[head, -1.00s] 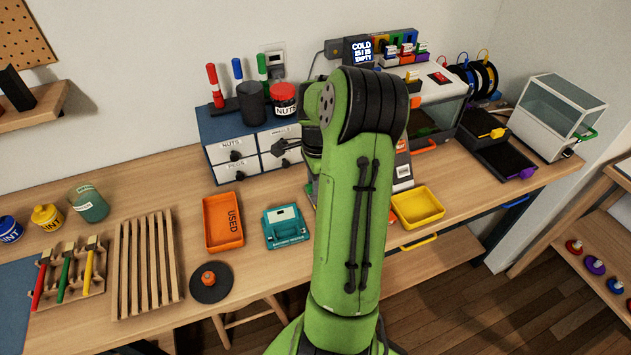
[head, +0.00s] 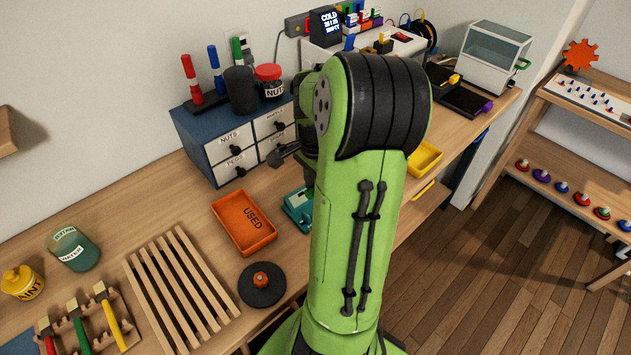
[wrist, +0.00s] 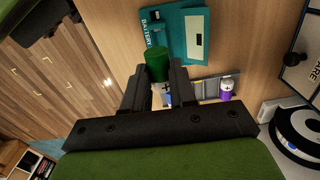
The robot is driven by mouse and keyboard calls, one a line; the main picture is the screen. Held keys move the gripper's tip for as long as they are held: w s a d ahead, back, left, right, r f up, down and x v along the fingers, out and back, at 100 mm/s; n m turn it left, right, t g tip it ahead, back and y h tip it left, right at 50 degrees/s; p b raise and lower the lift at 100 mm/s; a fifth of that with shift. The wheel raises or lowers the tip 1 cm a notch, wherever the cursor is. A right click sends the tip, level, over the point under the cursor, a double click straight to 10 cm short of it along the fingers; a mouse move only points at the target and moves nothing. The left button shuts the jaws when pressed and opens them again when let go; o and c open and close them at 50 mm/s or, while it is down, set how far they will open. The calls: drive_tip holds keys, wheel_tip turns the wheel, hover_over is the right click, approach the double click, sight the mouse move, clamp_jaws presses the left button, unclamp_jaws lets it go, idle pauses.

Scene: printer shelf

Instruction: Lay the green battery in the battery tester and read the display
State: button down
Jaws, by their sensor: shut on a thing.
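In the wrist view my gripper (wrist: 158,85) is shut on the green battery (wrist: 157,62), whose green end sticks out past the fingertips. The teal battery tester (wrist: 170,45) lies just beyond the battery in that view, apart from it as far as I can tell. Its pale display (wrist: 197,32) shows no readable figure from here. In the head view the tester (head: 297,208) is partly hidden behind my green arm, and the held battery is not visible.
An orange USED tray (head: 243,222) lies left of the tester, and a blue drawer unit (head: 205,150) stands behind. A yellow tray (head: 425,158) is right of my arm. In the wrist view a purple-ended battery (wrist: 226,90) lies beside a grey holder.

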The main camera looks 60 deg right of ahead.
drive_tip(key=b, duration=0.4)
hover_over(310, 205)
drive_tip(key=s+a, duration=0.1)
drive_tip(key=s, duration=0.2)
drive_tip(key=shift+a+f, duration=0.2)
drive_tip(key=shift+f, duration=2.3)
drive_tip(key=shift+f, duration=0.1)
drive_tip(key=shift+w+f+b, duration=0.1)
drive_tip(key=shift+f+b, duration=0.2)
drive_tip(key=shift+f, duration=0.2)
drive_tip(key=shift+f, duration=0.1)
drive_tip(key=shift+f+b, duration=0.55)
drive_tip(key=shift+f, duration=0.1)
drive_tip(key=c, duration=0.8)
unclamp_jaws()
